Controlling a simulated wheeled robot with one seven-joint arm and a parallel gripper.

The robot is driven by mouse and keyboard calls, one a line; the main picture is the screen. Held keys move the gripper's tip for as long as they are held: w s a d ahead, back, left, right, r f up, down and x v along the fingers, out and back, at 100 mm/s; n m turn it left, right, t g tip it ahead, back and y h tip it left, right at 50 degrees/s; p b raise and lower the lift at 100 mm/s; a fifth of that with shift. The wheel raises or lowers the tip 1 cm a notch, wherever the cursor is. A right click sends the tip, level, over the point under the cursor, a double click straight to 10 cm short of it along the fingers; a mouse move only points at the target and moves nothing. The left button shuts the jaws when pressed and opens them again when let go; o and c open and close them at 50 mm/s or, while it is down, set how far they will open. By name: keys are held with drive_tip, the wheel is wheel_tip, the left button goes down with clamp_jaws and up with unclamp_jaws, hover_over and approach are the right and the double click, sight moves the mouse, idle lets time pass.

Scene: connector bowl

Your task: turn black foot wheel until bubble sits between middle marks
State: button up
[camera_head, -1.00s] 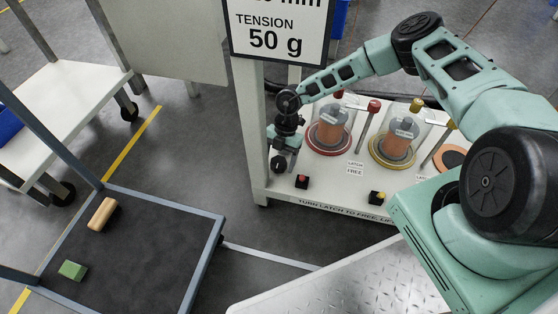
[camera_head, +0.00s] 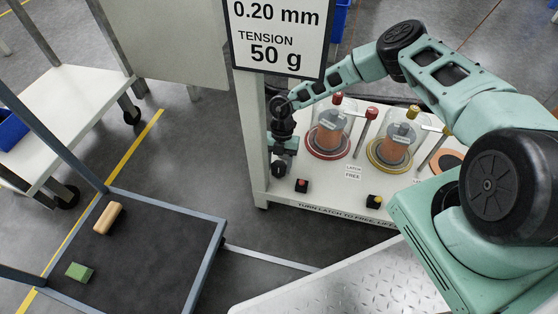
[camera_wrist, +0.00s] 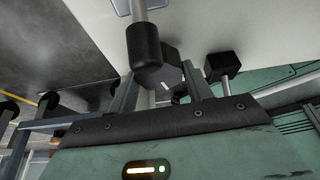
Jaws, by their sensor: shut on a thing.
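My gripper (camera_head: 282,150) is at the left end of the white bench, pointing down. In the wrist view its two fingers (camera_wrist: 163,88) stand apart with a dark, faceted piece between them, which looks like the black foot wheel (camera_wrist: 172,68). My gripper is shut on it; the contact is partly hidden. In the head view a dark round part (camera_head: 278,168) shows just below my gripper; I cannot tell whether it is the wheel. A black cylinder on a metal rod (camera_wrist: 145,45) is close to the fingers in the wrist view. I cannot make out the bubble or its marks.
Two clear domes over copper spools (camera_head: 328,135) (camera_head: 393,145) stand right of my gripper. Red (camera_head: 302,185) and yellow (camera_head: 375,201) buttons sit at the bench front. A sign (camera_head: 278,40) stands behind. A dark-topped cart (camera_head: 150,255) is at lower left. A black block (camera_wrist: 222,66) is beside the fingers.

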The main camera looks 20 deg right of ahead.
drive_tip(key=n+p, duration=0.1)
drive_tip(key=n, duration=0.1)
drive_tip(key=n+h, duration=0.1)
drive_tip(key=n, duration=0.1)
drive_tip(key=shift+w+n+g+h+p, duration=0.1)
drive_tip(key=shift+n+g+h+p, duration=0.2)
drive_tip(key=shift+n+g+p, duration=0.1)
idle(0.4)
drive_tip(key=o, duration=1)
